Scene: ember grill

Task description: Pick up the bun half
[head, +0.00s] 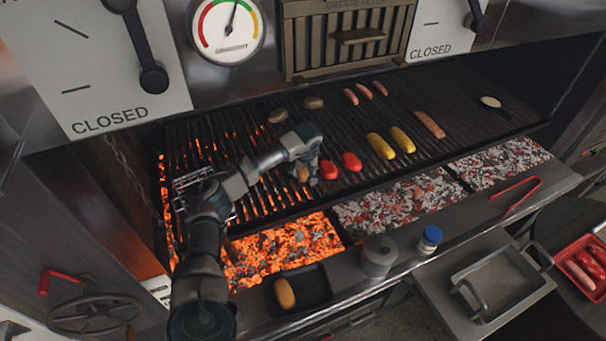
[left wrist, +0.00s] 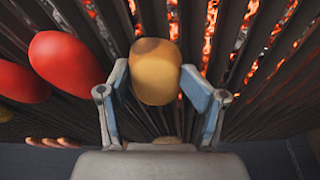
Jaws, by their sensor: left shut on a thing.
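The bun half is golden tan with a browner patch at one end. In the left wrist view the bun half (left wrist: 155,75) sits between the two fingers of my left gripper (left wrist: 157,95), which is shut on it over the grill bars. In the head view only a small part of the bun half (head: 302,174) shows under my left gripper (head: 308,175), at the grill's left half. The gripper hides the rest, and I cannot tell whether the bun half touches the bars. My right gripper is not in view.
Two red pieces (head: 339,165) lie close to the right of my left gripper. Yellow pieces (head: 391,143) and sausages (head: 365,92) lie farther right and back. Two brown pieces (head: 296,109) lie behind. A black tray (head: 318,288) with a tan piece stands in front.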

